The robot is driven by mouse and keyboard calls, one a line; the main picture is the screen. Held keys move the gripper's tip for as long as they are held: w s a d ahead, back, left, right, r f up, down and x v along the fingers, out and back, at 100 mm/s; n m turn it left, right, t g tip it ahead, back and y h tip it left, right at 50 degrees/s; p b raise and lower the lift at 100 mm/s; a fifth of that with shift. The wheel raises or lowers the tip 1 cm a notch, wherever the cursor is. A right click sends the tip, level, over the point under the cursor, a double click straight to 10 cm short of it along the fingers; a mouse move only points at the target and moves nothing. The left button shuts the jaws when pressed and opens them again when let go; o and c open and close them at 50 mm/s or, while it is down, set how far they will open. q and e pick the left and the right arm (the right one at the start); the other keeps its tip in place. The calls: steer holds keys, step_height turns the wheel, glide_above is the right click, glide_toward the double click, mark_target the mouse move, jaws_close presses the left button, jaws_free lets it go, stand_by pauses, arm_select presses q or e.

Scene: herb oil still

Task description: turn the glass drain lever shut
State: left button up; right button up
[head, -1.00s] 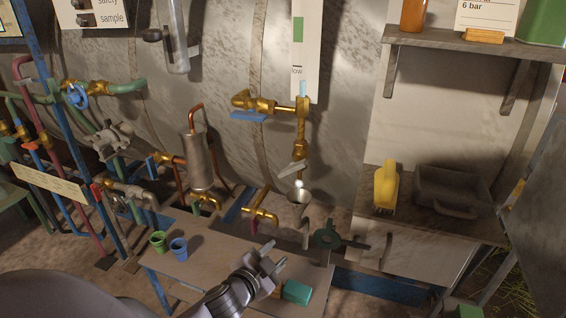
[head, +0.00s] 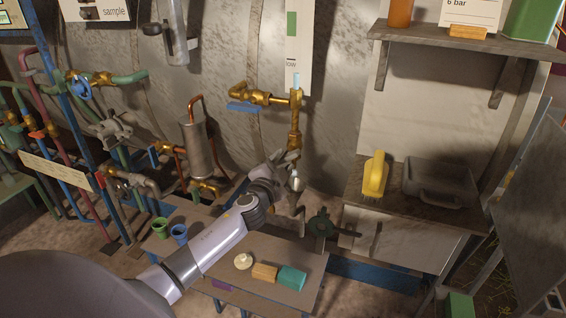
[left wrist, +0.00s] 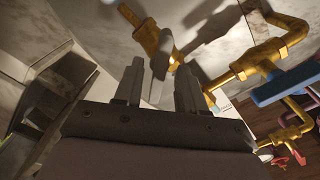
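The glass drain lever (left wrist: 162,72) is a flat pale-grey handle on the brass fitting (left wrist: 146,36) under the sight glass. In the head view that brass fitting (head: 295,125) stands upright on the still wall, and my gripper largely covers the lever. My left gripper (head: 290,156) is raised to the lever, its fingers pointing at the fitting. In the left wrist view the gripper (left wrist: 158,85) is open, with one finger on each side of the lever. A gap shows on both sides; contact deeper in cannot be told. My right gripper is not in view.
A small funnel or cup (head: 296,183) is just below the fitting. A blue-handled brass pipe (head: 243,106) lies left of it. The bench (head: 215,265) holds green and blue cups, a pale round piece and blocks. A shelf (head: 440,206) with a yellow brush stands right.

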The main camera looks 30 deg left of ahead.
arm_select(q)
steer(key=shift+w+a, duration=0.1)
steer(key=shift+w, duration=0.35)
jaws_close()
steer(key=shift+m, duration=0.3)
steer(key=m, duration=0.3)
steer(key=shift+m, duration=2)
